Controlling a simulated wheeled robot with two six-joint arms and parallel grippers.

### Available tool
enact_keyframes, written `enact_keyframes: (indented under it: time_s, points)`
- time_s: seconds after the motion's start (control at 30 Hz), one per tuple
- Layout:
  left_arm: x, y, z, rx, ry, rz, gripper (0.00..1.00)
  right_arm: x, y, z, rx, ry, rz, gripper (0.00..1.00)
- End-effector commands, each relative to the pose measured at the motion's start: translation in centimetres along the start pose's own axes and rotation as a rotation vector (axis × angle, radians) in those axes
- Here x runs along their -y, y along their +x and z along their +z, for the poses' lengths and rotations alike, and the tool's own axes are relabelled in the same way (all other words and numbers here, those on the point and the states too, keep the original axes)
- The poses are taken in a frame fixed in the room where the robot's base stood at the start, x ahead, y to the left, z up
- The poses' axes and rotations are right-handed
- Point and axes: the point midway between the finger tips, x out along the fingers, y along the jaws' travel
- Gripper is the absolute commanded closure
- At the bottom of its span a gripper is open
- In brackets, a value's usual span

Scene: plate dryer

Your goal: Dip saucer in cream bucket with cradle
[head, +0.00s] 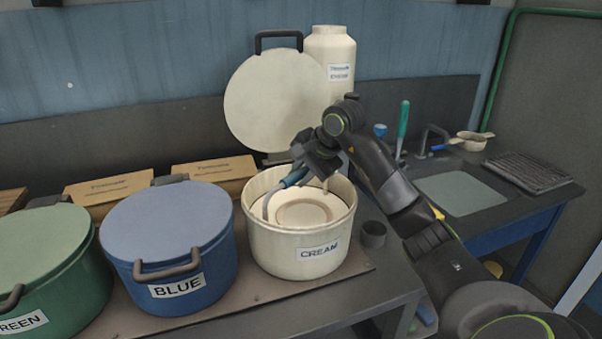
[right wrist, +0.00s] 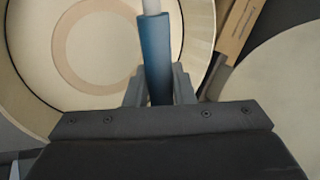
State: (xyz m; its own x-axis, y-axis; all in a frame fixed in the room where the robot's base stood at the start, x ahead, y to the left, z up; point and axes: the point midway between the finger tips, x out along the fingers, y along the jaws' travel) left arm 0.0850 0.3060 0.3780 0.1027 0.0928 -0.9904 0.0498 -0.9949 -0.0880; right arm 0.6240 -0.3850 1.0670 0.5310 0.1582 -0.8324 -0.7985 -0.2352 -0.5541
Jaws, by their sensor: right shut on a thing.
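The cream bucket (head: 277,240), labelled CREAM, stands open in the middle of the head view. My right gripper (head: 300,170) is above its back rim, shut on the blue handle of the cradle (head: 291,180). The handle also shows between the fingers (right wrist: 160,88) in the right wrist view, with the cradle's pale shaft (right wrist: 152,6) beyond it. The cradle's lower end reaches down inside the bucket. A pale round saucer (head: 304,213) with a darker ring lies inside the bucket; it also shows in the right wrist view (right wrist: 100,45). I cannot tell whether it rests on the cradle. My left gripper is out of view.
The cream lid (head: 268,105) stands upright behind the bucket, near a white bottle (head: 335,60). The lidded blue bucket (head: 170,245) and green bucket (head: 45,265) stand left. A small dark cup (head: 373,235) is right of the cream bucket. A dark rack (head: 528,172) is far right.

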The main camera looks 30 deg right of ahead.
Motion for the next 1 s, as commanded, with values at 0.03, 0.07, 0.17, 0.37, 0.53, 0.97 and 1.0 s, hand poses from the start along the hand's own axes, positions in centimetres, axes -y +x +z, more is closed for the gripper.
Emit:
enact_keyframes:
  time_s: [0.03,0.07,0.17,0.37,0.53,0.97,1.0]
  points:
    - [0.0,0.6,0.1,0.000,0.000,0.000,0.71,-0.3,0.5,0.0,-0.001,-0.001,-0.003,1.00]
    - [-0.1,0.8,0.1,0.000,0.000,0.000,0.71,-0.4,0.6,0.0,-0.001,-0.001,-0.003,1.00]
    - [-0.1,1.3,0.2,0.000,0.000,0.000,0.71,-0.8,1.2,0.0,-0.001,-0.001,-0.003,1.00]
    - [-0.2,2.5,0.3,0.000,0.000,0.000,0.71,-1.5,2.3,0.0,-0.001,-0.001,-0.003,1.00]
    - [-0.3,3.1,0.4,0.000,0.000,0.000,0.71,-1.9,3.0,0.0,-0.001,-0.002,-0.004,1.00]
    - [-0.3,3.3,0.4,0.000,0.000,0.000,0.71,-2.0,3.1,0.0,-0.001,-0.001,-0.004,1.00]
    - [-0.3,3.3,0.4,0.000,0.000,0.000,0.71,-2.0,3.1,0.0,-0.001,-0.001,-0.004,1.00]
